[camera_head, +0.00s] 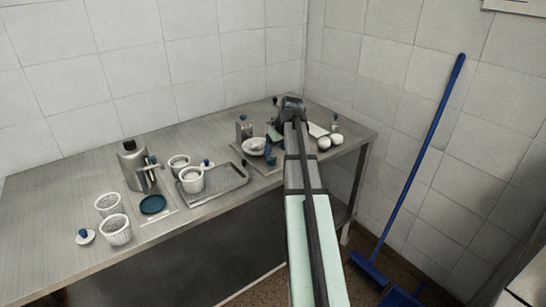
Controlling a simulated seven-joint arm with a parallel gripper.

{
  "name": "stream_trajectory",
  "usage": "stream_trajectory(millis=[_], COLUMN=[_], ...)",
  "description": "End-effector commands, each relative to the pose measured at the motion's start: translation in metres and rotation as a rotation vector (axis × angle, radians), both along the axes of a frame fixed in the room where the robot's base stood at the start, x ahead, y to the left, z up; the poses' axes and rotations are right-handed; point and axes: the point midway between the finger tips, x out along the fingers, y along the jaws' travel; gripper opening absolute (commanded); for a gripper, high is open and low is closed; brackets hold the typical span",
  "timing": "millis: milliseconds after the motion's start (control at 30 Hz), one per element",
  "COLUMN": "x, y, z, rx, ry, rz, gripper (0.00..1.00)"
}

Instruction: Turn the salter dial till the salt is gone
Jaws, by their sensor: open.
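My arm reaches over the right end of the steel table (60,205). My gripper (274,132) is at its far end, small and dark, above the right-hand tray; it is open, but its fingers are hard to make out. A grey container with a dark blue top (243,128) stands just left of it and may be the salter. A white bowl (253,146) and a small blue item (270,157) are close below my gripper. I cannot make out a dial or any salt at this size. My arm partly hides this area.
White perforated baskets (117,230), a blue disc (153,204), a metal canister (131,163) and a grey tray (225,182) fill the left and middle. White round items (336,139) lie right of my arm. A blue broom (420,155) leans on the right wall.

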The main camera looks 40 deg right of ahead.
Motion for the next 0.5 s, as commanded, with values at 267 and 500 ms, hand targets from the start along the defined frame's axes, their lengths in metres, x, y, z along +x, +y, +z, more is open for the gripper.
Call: stream_trajectory(millis=[267,500], x=[0.015,0.020], y=[0.000,0.000], z=[-0.035,-0.049], rx=[0.001,0.000], ry=[0.002,0.001], rz=[0.000,0.000], gripper=[0.68,0.68])
